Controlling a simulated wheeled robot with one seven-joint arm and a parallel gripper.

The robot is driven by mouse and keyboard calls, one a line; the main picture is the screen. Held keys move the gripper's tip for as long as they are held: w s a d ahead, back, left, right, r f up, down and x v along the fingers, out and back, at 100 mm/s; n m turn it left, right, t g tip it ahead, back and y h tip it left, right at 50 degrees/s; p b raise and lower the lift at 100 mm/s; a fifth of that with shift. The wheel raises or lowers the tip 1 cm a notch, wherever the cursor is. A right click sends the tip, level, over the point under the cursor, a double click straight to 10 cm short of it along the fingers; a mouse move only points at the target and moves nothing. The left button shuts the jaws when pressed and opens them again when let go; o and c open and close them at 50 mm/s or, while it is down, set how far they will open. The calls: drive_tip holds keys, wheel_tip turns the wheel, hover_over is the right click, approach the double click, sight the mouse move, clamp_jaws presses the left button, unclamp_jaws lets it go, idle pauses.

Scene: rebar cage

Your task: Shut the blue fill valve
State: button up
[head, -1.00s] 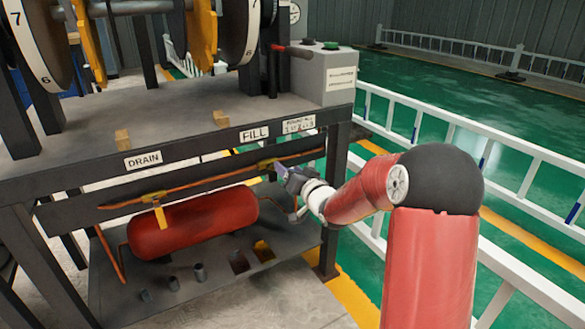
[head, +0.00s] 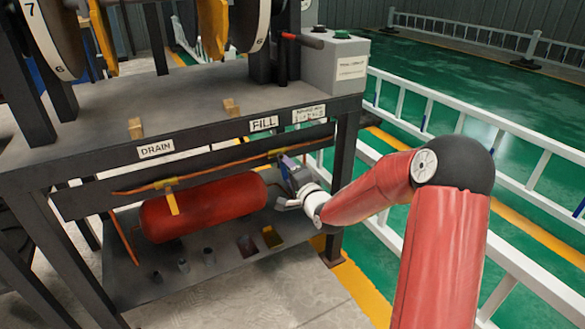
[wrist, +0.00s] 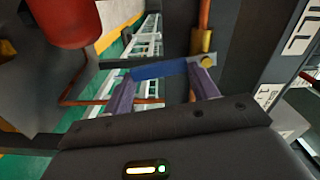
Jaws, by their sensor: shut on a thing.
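The blue fill valve handle (wrist: 160,71) lies between my two purple fingers in the wrist view, and my gripper (wrist: 161,77) is shut on it. The handle sits about crosswise to the orange pipe (wrist: 204,14), with one end at the yellow valve body (wrist: 203,42). In the head view, my gripper (head: 288,170) is just below the pipe, under and right of the FILL label (head: 264,124). The handle is small and partly hidden by my gripper there.
The drain valve's yellow handle (head: 173,201) hangs down under the DRAIN label (head: 156,149). A red tank (head: 205,206) lies on the lower shelf left of my gripper. The dark table frame (head: 340,180) and white railings (head: 470,155) stand close by.

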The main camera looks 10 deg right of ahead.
drive_tip(key=shift+s+a+f+m, duration=0.2)
drive_tip(key=shift+a+m, duration=0.2)
drive_tip(key=shift+m, duration=0.6)
drive_tip(key=o, duration=1.4)
drive_tip(key=v, duration=0.7)
drive_tip(key=shift+s+p, duration=0.3)
drive_tip(key=shift+s, duration=0.05)
drive_tip(key=shift+r, duration=0.1)
